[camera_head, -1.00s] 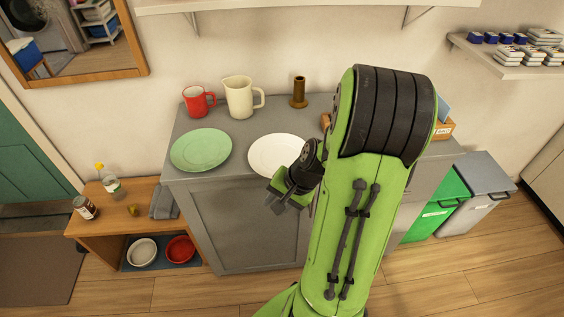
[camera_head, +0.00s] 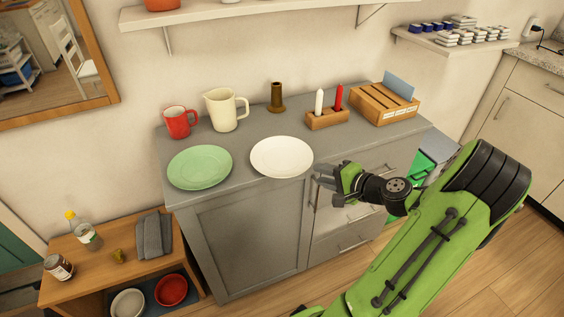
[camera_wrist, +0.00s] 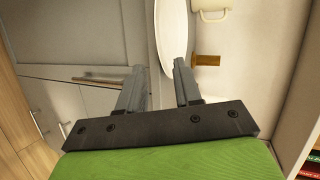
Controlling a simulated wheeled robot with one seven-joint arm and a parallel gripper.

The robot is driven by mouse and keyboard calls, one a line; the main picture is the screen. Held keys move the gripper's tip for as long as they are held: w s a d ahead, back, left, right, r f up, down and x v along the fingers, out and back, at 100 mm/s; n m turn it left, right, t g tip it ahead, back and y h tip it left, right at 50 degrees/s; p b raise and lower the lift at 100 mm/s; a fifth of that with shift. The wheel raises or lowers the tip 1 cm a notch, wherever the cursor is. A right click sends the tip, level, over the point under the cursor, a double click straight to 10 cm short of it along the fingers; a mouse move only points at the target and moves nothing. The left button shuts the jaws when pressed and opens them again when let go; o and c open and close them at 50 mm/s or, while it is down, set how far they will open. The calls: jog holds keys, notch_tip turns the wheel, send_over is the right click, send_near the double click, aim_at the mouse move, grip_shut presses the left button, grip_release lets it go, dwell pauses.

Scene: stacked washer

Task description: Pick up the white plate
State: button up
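The white plate (camera_head: 281,156) lies flat on the grey cabinet top, near its front edge, right of the green plate (camera_head: 200,167). My gripper (camera_head: 322,178) is just right of the white plate and in front of the cabinet's front edge, apart from the plate as far as I can tell. In the wrist view the two fingers of my gripper (camera_wrist: 157,80) stand apart with nothing between them. The white plate (camera_wrist: 172,35) shows there beyond the fingertips, partly cut off by the top of the picture.
Behind the plates stand a red mug (camera_head: 179,122), a cream pitcher (camera_head: 224,110) and a brown holder (camera_head: 276,97). A wooden block with candles (camera_head: 327,119) and a wooden box (camera_head: 384,104) stand at the right. A low wooden bench (camera_head: 105,267) is at lower left.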

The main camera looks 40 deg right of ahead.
jog(key=b+x, duration=0.1)
jog(key=x, duration=0.5)
jog(key=shift+w+b, duration=0.3)
jog(key=shift+b, duration=0.1)
jog(key=shift+d, duration=0.1)
grip_shut()
